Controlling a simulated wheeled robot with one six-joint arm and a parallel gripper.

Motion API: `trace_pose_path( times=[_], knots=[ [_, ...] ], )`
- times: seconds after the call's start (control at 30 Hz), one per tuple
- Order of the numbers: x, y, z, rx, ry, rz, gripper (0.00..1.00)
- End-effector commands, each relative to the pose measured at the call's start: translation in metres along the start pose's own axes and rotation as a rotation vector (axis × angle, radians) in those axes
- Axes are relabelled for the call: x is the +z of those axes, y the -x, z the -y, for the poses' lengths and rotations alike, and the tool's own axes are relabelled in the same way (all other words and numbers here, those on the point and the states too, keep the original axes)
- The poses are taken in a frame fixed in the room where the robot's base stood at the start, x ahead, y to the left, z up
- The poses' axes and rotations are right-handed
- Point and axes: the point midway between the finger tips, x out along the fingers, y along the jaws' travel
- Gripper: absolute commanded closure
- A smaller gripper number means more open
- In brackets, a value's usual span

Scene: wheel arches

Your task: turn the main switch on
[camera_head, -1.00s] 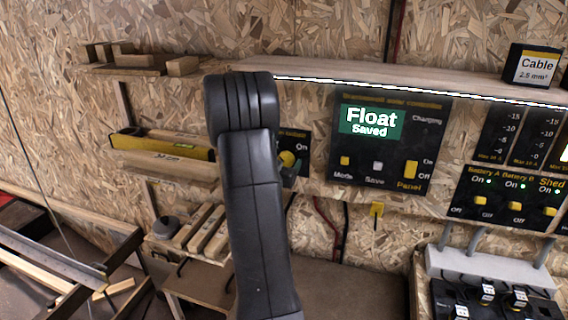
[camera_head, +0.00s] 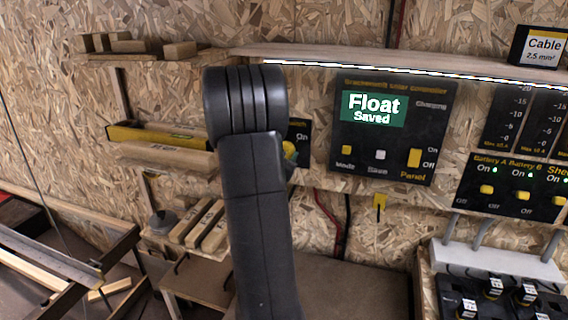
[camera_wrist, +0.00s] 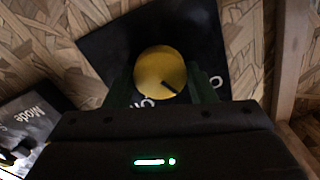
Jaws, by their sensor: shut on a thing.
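The main switch is a round yellow knob on a black plate. In the wrist view the knob (camera_wrist: 160,72) sits between the two dark green fingers of my gripper (camera_wrist: 165,85), which is shut on it. A dark pointer mark on the knob points to the lower right in that view. Parts of white lettering show beside the fingers, partly covered. In the head view only a sliver of the knob (camera_head: 289,150) and the plate with "On" (camera_head: 301,134) show past my arm, which hides the fingers and most of the plate.
A solar controller panel (camera_head: 392,170) reading "Float Saved" is just right of the switch. Battery switches (camera_head: 510,187) are further right. A shelf (camera_head: 420,68) runs above; a yellow level (camera_head: 160,137) lies left. A wooden post (camera_wrist: 290,60) stands close in the wrist view.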

Motion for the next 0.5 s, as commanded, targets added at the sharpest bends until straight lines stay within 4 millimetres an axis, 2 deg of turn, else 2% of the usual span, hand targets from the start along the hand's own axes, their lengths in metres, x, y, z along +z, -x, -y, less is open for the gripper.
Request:
trace_pose_path(
  times=[0.03,0.5],
  knots=[
    [0.0055,-0.0001,-0.0020,-0.001,-0.048,-0.004,0.73],
    [0.0043,-0.0001,-0.0016,-0.001,-0.495,-0.003,0.73]
  ],
)
